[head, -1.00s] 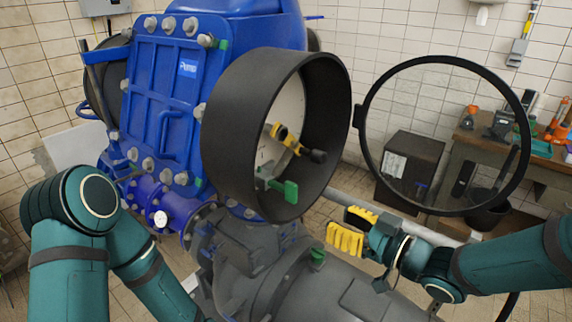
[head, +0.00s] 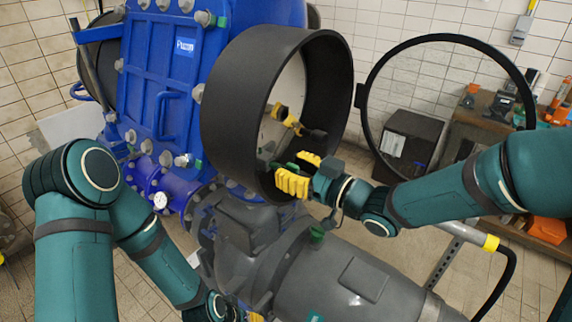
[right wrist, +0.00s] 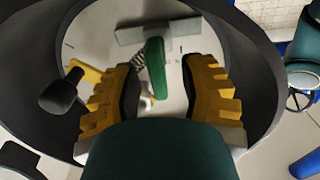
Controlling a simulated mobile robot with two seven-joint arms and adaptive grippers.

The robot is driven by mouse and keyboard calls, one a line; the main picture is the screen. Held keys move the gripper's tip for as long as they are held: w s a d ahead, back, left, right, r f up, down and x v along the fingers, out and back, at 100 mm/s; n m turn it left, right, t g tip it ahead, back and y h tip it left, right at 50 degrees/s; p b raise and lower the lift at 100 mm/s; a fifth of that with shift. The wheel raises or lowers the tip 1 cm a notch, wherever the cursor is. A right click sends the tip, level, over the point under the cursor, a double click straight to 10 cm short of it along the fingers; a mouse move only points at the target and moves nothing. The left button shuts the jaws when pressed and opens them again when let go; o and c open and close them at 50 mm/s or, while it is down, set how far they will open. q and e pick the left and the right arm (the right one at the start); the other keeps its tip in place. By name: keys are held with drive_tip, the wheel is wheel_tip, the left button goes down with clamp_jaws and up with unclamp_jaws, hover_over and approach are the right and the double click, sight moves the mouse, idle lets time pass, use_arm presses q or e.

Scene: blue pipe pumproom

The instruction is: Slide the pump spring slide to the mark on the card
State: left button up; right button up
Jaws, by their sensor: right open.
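The spring slide's green handle (right wrist: 155,68) stands inside the black round housing (head: 232,110), with a grey bar (right wrist: 158,31) and a coil spring (right wrist: 138,66) by it. Behind it is a pale card (right wrist: 98,40) with small dark marks; a short dark line (right wrist: 181,48) shows to the handle's right. My right gripper (head: 300,172) is at the housing's mouth. Its yellow fingers are open, one on each side of the handle in the right wrist view (right wrist: 160,68), with gaps visible. My left gripper (head: 238,309) is partly cut off at the bottom edge; its jaws are unclear.
A yellow lever with a black knob (head: 285,118) sits in the housing, left of my right gripper in the wrist view. The black-rimmed round cover (head: 366,90) hangs open to the right. A grey pipe (head: 350,275) lies below.

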drive_tip(key=shift+x, duration=0.85)
drive_tip(key=shift+o, duration=0.2)
clamp_jaws()
drive_tip(key=shift+w, duration=0.1)
